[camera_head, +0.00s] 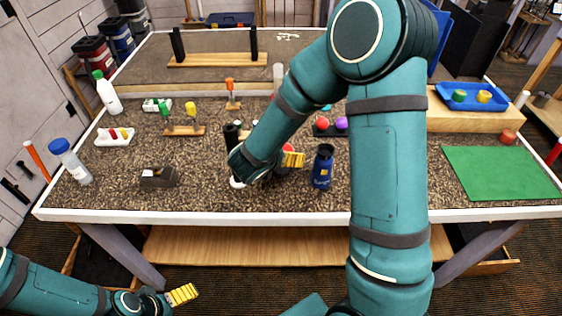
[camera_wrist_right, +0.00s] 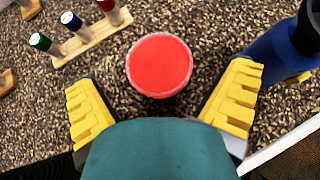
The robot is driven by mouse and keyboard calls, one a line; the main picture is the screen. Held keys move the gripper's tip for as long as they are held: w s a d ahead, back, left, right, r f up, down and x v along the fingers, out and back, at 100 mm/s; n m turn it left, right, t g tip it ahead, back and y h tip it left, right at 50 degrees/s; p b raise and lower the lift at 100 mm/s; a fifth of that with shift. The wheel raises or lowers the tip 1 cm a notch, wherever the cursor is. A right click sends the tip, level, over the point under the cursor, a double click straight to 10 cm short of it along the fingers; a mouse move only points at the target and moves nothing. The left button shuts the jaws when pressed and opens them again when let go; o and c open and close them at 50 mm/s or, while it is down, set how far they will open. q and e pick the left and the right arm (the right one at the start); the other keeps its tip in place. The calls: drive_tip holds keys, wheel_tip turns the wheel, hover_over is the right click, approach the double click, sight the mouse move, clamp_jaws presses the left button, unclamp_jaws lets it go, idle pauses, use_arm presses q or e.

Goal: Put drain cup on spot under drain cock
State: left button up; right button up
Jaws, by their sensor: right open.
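A round red thing with a pale rim (camera_wrist_right: 159,65), which may be the drain cup seen from above, lies between the open fingers of my right gripper (camera_wrist_right: 162,80) in the right wrist view. Its red top (camera_head: 288,147) shows just behind the yellow fingers of that gripper (camera_head: 293,159) in the head view. I cannot tell whether the fingers touch it; they are not closed on it. My left gripper (camera_head: 182,294) is low at the front left, off the table, and its opening cannot be judged. I cannot make out the drain cock or the spot.
A blue bottle (camera_head: 322,168) stands just right of my right gripper; it also shows in the right wrist view (camera_wrist_right: 275,50). A wooden rack with colored vials (camera_wrist_right: 88,38) is at upper left there. A tape dispenser (camera_head: 158,177) and green mat (camera_head: 500,173) lie on the speckled table.

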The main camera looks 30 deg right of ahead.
drive_tip(key=x, duration=0.5)
drive_tip(key=shift+f+b, duration=0.1)
drive_tip(key=shift+b, duration=0.25)
use_arm(q)
drive_tip(key=shift+f, duration=0.35)
use_arm(e)
drive_tip(key=shift+a, duration=0.1)
drive_tip(key=c, duration=1.1)
